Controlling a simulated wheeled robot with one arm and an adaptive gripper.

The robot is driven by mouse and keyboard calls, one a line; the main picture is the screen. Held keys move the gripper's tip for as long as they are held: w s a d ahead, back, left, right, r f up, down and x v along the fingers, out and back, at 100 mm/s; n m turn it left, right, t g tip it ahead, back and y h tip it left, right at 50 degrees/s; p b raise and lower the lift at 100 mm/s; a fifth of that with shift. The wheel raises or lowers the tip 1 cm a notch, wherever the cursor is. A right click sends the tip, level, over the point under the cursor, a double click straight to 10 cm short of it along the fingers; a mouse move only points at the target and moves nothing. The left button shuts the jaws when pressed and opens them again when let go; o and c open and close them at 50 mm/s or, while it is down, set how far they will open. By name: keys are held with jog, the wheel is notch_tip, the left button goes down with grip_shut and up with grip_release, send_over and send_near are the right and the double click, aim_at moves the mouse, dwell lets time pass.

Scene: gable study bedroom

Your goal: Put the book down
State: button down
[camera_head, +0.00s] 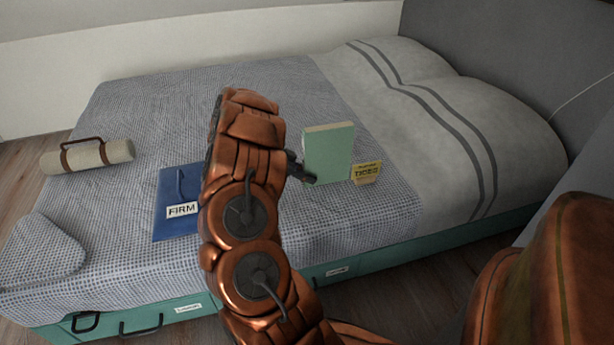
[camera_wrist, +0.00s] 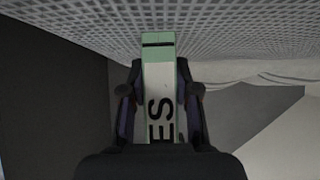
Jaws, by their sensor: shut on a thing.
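The book (camera_head: 329,150) has a light green cover and stands upright over the bed in the head view. My gripper (camera_head: 303,172) is shut on it at its left side, partly hidden behind my copper arm. In the wrist view, the book (camera_wrist: 159,85) shows a pale spine with dark letters reading "ES" and green edges. It sits between the two fingers of my gripper (camera_wrist: 160,105). The far end of the book is close to the patterned bedcover (camera_wrist: 230,25). I cannot tell whether it touches the cover.
A blue item (camera_head: 172,222) labelled "FIRM" lies on the bed left of my arm. A small yellow labelled item (camera_head: 366,172) is right of the book. A rolled mat (camera_head: 85,156) lies at far left, near a grey cushion (camera_head: 38,252).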

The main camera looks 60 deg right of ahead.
jog(key=shift+f, duration=0.65)
dwell(0.4)
jog(key=c, duration=0.8)
grip_release()
jog(key=shift+o, duration=0.2)
jog(key=shift+w, duration=0.1)
jog(key=v, duration=1.2)
